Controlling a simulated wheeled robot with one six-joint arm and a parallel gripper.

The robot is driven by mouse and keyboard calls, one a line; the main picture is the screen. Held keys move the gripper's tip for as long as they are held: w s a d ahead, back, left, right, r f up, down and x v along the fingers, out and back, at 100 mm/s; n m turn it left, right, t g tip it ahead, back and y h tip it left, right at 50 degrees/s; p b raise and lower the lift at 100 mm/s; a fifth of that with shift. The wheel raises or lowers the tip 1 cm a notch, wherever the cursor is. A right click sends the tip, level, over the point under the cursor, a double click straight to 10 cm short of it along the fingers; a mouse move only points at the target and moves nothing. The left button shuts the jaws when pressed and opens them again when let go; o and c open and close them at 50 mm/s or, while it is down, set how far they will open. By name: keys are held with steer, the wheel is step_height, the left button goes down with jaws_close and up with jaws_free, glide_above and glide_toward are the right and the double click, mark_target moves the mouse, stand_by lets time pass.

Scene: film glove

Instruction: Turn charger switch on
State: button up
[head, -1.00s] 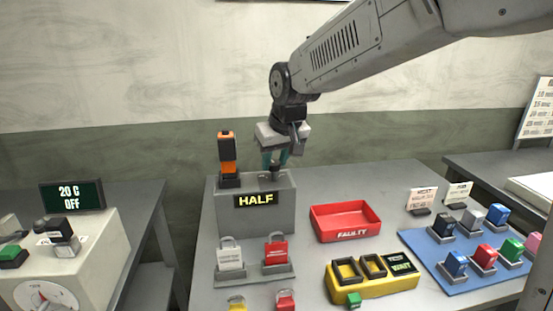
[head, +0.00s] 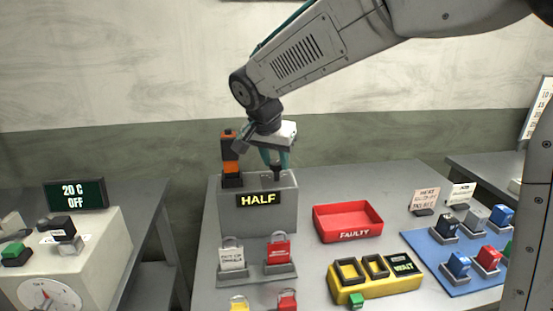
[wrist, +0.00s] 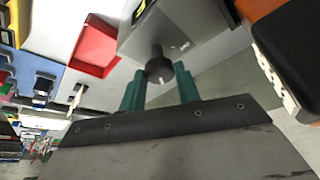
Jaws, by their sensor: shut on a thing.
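A grey box (head: 235,212) with a lit "HALF" sign (head: 257,199) stands on the table. A dark round knob (head: 277,176) sits on its top right; it also shows in the wrist view (wrist: 158,66). My gripper (head: 275,164) is above the box with its teal fingers shut on the knob, one on each side in the wrist view (wrist: 160,88). An orange and black device (head: 230,155) stands upright on the left of the box top, beside my gripper. I cannot tell which part is named the charger switch.
A red "FAULTY" tray (head: 347,234) lies right of the box. A yellow unit (head: 374,286) with a "WAIT" display (head: 403,264) stands in front. Padlocks on a grey stand (head: 257,275) are before the box. A blue mat (head: 440,272) holds coloured blocks. A "20 C OFF" display (head: 75,194) is at left.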

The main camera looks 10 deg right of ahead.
mark_target(267, 187)
steer(key=shift+m+g+h, duration=0.3)
steer(key=shift+m+g, duration=0.1)
steer(key=shift+m, duration=0.7)
steer(key=o, duration=1)
steer(key=shift+a, duration=0.1)
steer(key=v, duration=0.7)
steer(key=shift+a+r, duration=0.15)
steer(key=shift+r, duration=0.2)
